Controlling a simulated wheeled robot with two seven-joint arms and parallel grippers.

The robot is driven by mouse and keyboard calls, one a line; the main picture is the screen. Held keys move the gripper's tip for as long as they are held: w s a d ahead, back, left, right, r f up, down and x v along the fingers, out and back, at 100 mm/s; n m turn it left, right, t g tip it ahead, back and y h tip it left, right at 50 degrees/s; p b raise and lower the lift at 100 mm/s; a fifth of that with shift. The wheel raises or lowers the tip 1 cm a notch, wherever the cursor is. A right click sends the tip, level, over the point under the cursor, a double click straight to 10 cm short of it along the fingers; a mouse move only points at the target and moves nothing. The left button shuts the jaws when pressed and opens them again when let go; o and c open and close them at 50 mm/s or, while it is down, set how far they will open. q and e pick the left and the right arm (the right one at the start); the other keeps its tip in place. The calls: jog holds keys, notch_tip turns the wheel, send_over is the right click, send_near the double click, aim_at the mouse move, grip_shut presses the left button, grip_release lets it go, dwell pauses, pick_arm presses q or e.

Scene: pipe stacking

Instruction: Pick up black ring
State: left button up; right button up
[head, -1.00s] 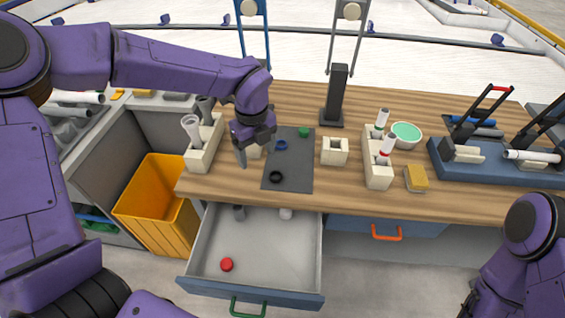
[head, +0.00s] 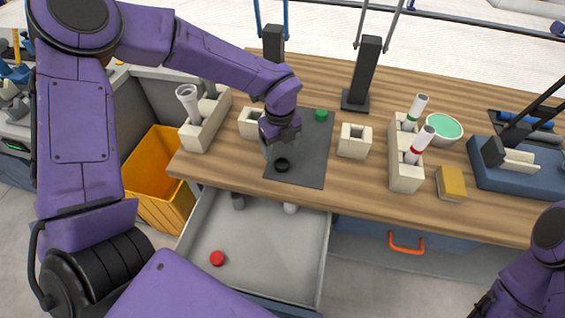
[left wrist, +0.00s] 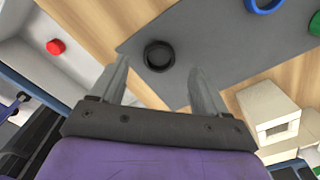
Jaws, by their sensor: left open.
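The black ring (head: 282,165) lies flat on the dark grey mat (head: 313,165) near its front left corner. It also shows in the left wrist view (left wrist: 159,55), ahead of and between the two fingertips. My left gripper (head: 279,156) hangs over the mat's left edge, close to the ring. In the left wrist view its fingers (left wrist: 159,77) are spread wide with nothing between them. My right arm shows at the lower right edge of the head view, but its gripper is out of the picture.
A green ring (head: 321,115) lies at the mat's back; a blue ring (left wrist: 264,4) shows in the left wrist view. Cream blocks (head: 354,141) flank the mat. The open drawer (head: 262,235) below holds a red cap (head: 217,259). A yellow sponge (head: 451,183) lies right.

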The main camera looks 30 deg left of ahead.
aim_at(281, 164)
pick_arm(q)
notch_tip(281, 164, down, 5)
jog(key=shift+r+p, duration=0.1)
jog(key=shift+p, duration=0.4)
jog(key=c, duration=1.1)
jog(key=shift+r, duration=0.1)
